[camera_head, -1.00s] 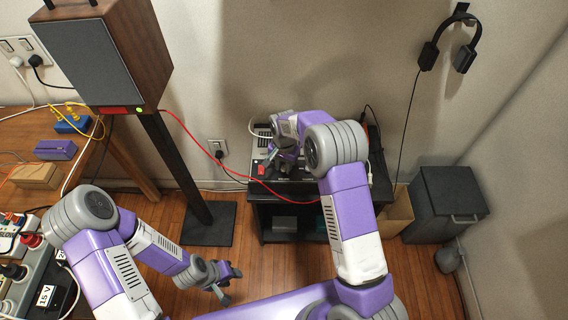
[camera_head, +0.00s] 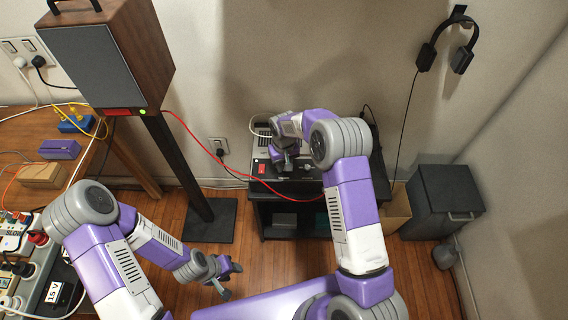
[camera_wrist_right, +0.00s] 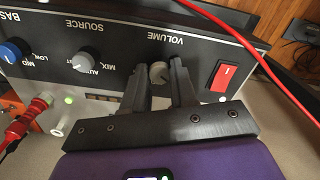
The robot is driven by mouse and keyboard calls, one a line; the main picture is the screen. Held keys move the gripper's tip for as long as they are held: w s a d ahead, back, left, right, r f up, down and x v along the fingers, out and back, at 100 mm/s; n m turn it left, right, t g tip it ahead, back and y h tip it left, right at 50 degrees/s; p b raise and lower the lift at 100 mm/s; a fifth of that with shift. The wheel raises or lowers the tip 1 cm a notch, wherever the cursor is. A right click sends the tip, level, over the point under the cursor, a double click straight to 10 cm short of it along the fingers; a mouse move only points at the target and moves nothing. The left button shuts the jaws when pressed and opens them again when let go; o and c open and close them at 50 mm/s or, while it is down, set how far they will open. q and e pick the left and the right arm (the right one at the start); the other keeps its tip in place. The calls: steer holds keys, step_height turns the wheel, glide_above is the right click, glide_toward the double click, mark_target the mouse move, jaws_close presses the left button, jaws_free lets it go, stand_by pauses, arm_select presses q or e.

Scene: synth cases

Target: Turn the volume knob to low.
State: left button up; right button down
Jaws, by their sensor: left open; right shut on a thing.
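The volume knob (camera_wrist_right: 158,73) is a small grey knob under the upside-down VOLUME label on the front panel of a dark amplifier (camera_wrist_right: 115,48), seen in the right wrist view. My right gripper (camera_wrist_right: 161,66) has its two dark fingers on either side of the knob and is shut on it. The knob's pointer is too small to read. In the head view my right gripper (camera_head: 282,160) reaches the unit on the black stand, and the knob is hidden there. My left gripper (camera_head: 227,281) is open and empty, above the wooden floor.
A red lit switch (camera_wrist_right: 225,76) sits right of the knob. The source knob (camera_wrist_right: 88,60) and a blue knob (camera_wrist_right: 14,50) are to the left. A red cable (camera_wrist_right: 262,62) crosses close by. A speaker (camera_head: 105,60) on a stand is at the left of the head view.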

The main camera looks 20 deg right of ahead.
steer(key=shift+n, duration=0.3)
steer(key=c, duration=0.9)
jaws_free()
step_height(320, 180, up, 8)
steer(key=shift+f+p, duration=0.2)
steer(key=shift+p, duration=0.85)
